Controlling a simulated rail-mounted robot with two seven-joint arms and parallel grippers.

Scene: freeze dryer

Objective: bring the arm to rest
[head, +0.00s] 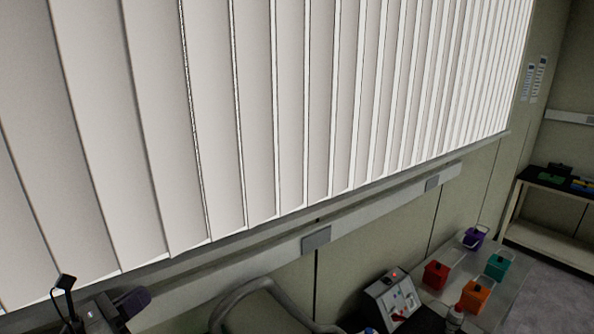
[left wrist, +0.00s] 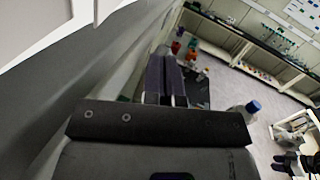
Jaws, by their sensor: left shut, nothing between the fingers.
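My left gripper (head: 136,300) is at the lower left of the head view, in front of the wall below the window blinds. In the left wrist view, the left gripper (left wrist: 166,62) has its two dark purple fingers side by side, shut with nothing between them. It is raised clear of the bench and touches nothing that I can see. The rest of the left arm is mostly cut off by the frame.
White vertical blinds (head: 300,100) fill the wall above a rail (head: 240,270). At lower right are a control box (head: 392,298) and red (head: 435,275), orange (head: 473,298), teal (head: 497,266) and purple (head: 474,238) containers. A blue-capped bottle (left wrist: 243,112) stands right of the gripper.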

